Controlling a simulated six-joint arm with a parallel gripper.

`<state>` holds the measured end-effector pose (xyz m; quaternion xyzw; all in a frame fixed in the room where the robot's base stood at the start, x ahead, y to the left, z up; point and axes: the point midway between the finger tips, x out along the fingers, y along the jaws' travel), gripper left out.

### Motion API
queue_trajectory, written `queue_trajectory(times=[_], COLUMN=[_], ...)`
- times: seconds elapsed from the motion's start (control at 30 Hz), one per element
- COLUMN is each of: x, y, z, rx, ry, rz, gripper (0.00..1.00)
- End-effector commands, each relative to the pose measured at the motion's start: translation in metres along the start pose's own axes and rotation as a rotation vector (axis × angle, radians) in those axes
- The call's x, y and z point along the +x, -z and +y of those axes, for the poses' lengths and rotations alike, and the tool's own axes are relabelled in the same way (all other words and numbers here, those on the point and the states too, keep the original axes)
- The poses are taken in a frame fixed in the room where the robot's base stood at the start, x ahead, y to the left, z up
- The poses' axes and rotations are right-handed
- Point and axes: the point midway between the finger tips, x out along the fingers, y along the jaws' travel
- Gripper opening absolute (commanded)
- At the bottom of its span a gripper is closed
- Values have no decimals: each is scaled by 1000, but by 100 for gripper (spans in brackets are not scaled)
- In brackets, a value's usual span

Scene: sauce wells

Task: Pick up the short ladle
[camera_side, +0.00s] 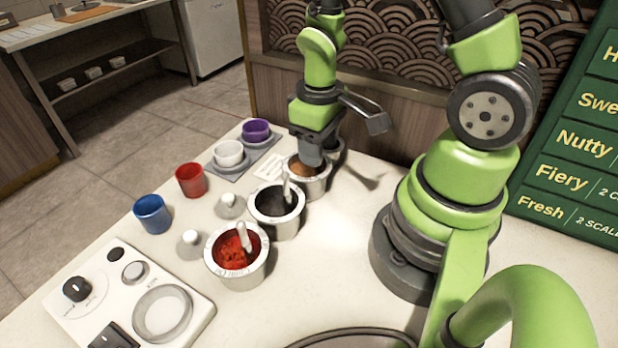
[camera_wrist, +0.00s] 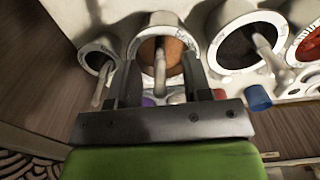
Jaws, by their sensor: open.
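My gripper (camera_side: 311,158) is open, pointing down over the pot of orange-brown sauce (camera_side: 322,184). In the wrist view, the jaws of my gripper (camera_wrist: 160,64) stand on either side of a ladle handle (camera_wrist: 160,71) in that pot, with gaps showing beside it. Other ladles stand in the black-sauce pot (camera_side: 285,190), the red-sauce pot (camera_side: 244,237) and the far pot, where a handle (camera_wrist: 101,84) shows in the wrist view. Which ladle is the short one I cannot tell for sure. In the side view my gripper hides the ladle between its jaws.
The dark-sauce pot (camera_wrist: 247,65) is close to the right of my jaws in the wrist view; the small far pot (camera_wrist: 84,52) is at their left. Blue (camera_side: 152,214), red (camera_side: 191,180), white and purple cups stand left of the pots. A white control panel (camera_side: 120,300) lies at front left.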

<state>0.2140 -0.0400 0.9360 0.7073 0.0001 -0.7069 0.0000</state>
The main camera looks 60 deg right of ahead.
Motion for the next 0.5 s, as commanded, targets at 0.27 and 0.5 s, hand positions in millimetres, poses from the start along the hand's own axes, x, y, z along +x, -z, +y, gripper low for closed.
queue_trajectory(times=[0.27,0.5], x=[0,0], y=[0,0], z=[0,0], rx=[0,0], ry=[0,0], rz=[0,0], gripper=[0,0])
